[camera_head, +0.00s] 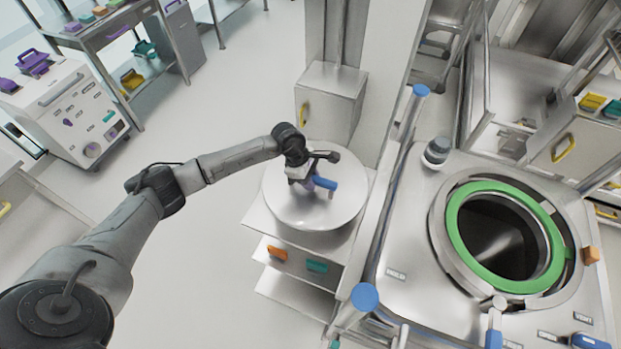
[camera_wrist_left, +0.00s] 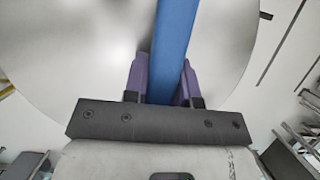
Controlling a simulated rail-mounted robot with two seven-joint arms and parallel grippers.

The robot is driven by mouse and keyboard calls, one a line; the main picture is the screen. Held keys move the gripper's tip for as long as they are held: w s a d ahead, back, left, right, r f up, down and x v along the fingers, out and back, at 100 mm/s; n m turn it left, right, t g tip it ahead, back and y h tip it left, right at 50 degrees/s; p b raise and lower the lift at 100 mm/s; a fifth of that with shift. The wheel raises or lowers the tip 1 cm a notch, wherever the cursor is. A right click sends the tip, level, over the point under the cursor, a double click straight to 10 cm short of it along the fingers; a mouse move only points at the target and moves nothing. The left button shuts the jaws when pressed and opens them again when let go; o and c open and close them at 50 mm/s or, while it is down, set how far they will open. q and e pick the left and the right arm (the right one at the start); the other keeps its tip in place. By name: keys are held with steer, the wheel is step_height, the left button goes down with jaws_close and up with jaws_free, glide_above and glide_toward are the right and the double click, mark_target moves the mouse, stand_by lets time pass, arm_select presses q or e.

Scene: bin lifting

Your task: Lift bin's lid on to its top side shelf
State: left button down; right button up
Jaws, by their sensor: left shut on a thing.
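The bin (camera_head: 400,262) is the steel unit at the right, with a round opening ringed by a green seal (camera_head: 455,222); its dark inside shows. The lid (camera_head: 288,212) is a round silvery disc lying over the top of the side shelf (camera_head: 263,238), left of the bin. It also shows in the left wrist view (camera_wrist_left: 90,60). My left gripper (camera_head: 312,184) is over the lid, its purple fingers (camera_wrist_left: 163,78) shut on the lid's blue handle (camera_wrist_left: 173,40). Whether the lid's underside touches the shelf cannot be told. My right gripper is not in view.
A blue-ended rail (camera_head: 365,297) runs between shelf and bin. A steel cabinet (camera_head: 333,90) stands behind the lid. A white wheeled cart (camera_head: 70,115) and a bench (camera_head: 95,35) are at far left. The floor between is clear.

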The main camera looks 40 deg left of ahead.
arm_select(q)
steer(key=shift+w+f+b, duration=0.1)
steer(key=shift+f+b, duration=0.85)
steer(key=shift+f, duration=0.75)
steer(key=shift+f+b, duration=0.1)
steer(key=shift+b, duration=0.25)
steer(key=c, duration=1)
jaws_free()
steer(key=shift+w+a, duration=0.1)
steer(key=shift+c, duration=0.2)
steer(key=shift+o, duration=1)
steer(key=shift+f, duration=0.1)
steer(key=shift+s+f, duration=0.2)
steer(key=b+v, duration=0.1)
steer(key=v, duration=1.3)
steer(key=shift+r, duration=0.1)
